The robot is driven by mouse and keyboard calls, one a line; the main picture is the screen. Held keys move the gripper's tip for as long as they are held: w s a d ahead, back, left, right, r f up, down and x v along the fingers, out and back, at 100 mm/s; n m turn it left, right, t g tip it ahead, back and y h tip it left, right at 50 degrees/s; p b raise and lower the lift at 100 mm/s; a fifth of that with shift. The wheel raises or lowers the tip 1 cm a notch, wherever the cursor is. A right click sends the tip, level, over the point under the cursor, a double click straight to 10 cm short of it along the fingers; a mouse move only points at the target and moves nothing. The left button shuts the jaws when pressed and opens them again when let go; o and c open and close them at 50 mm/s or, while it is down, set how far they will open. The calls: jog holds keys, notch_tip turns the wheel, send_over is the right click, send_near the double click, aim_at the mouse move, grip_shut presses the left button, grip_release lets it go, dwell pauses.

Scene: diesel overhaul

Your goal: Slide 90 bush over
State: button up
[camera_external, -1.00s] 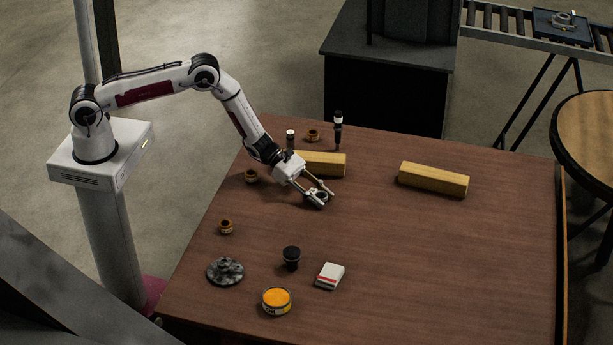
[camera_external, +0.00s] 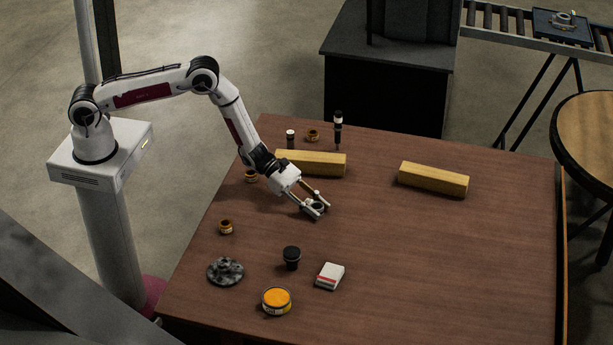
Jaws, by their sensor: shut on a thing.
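My gripper (camera_external: 316,209) is low over the middle left of the table, its fingers closed around a small dark ring-shaped part (camera_external: 318,207). The part is at or just above the table top; I cannot tell whether it touches. No size marking is readable, so I cannot tell which piece is the 90 bush. Brass-coloured bushes stand apart from the gripper: one left of my wrist (camera_external: 251,177), one nearer the front left (camera_external: 226,227) and one at the back edge (camera_external: 313,135).
Two wooden blocks lie behind the gripper (camera_external: 318,164) and to the right (camera_external: 433,179). A black-capped item (camera_external: 291,258), a red-white box (camera_external: 329,276), an orange-topped tin (camera_external: 277,301) and a grey mottled part (camera_external: 226,271) are in front. The table's (camera_external: 450,260) right half is mostly clear.

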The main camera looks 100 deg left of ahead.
aim_at(305, 243)
jog(key=shift+d, duration=7.35)
jog(key=o, duration=1.2)
jog(key=shift+r, duration=0.1)
notch_tip(305, 243, up, 10)
jog(key=shift+f, duration=0.15)
